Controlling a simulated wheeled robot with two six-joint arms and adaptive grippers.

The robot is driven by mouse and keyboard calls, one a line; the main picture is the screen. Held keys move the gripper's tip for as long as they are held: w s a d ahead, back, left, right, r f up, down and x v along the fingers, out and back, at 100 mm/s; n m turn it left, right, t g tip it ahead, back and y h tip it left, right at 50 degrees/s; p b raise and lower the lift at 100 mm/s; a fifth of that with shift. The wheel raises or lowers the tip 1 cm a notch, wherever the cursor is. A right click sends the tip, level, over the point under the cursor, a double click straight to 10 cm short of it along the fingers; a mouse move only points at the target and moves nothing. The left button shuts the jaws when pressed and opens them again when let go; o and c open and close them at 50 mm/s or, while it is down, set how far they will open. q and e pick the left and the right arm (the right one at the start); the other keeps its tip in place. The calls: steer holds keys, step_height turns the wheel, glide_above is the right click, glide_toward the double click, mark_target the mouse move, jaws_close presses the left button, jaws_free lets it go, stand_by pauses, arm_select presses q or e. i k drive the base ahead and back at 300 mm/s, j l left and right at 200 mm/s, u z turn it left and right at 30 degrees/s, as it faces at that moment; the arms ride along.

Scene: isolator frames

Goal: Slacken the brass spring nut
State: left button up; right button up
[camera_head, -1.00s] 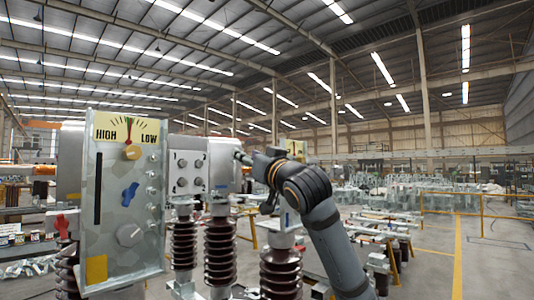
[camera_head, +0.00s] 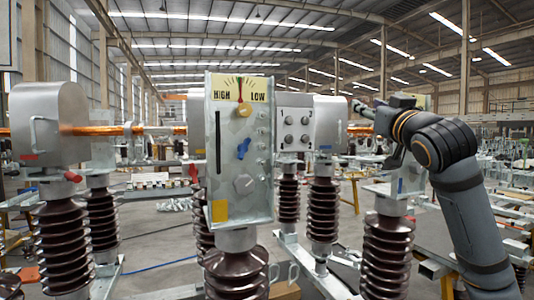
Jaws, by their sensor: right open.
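A grey metal panel (camera_head: 226,165) stands upright near the picture's middle, with a HIGH–LOW gauge (camera_head: 241,88) across its top. The gauge's needle points about straight up. A round brass-coloured knob (camera_head: 245,109) sits just below the gauge; it may be the brass spring nut, but I cannot tell for sure. My right gripper (camera_head: 360,106) is to the right of the panel, apart from it, near the box on the right insulator. It is open, and its fingertips are small and partly hidden by my wrist. My left gripper is not in view.
The panel also carries a blue handle (camera_head: 243,149), a grey dial (camera_head: 244,184) and a yellow patch (camera_head: 219,211). A box with several knobs (camera_head: 294,130) stands behind it. Brown ribbed insulators (camera_head: 66,245) flank the panel. A copper bar (camera_head: 107,130) runs at left.

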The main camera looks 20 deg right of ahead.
mark_target(244, 110)
steer(key=j+z, duration=0.2)
steer(key=j, duration=1.1)
steer(key=k, duration=0.05)
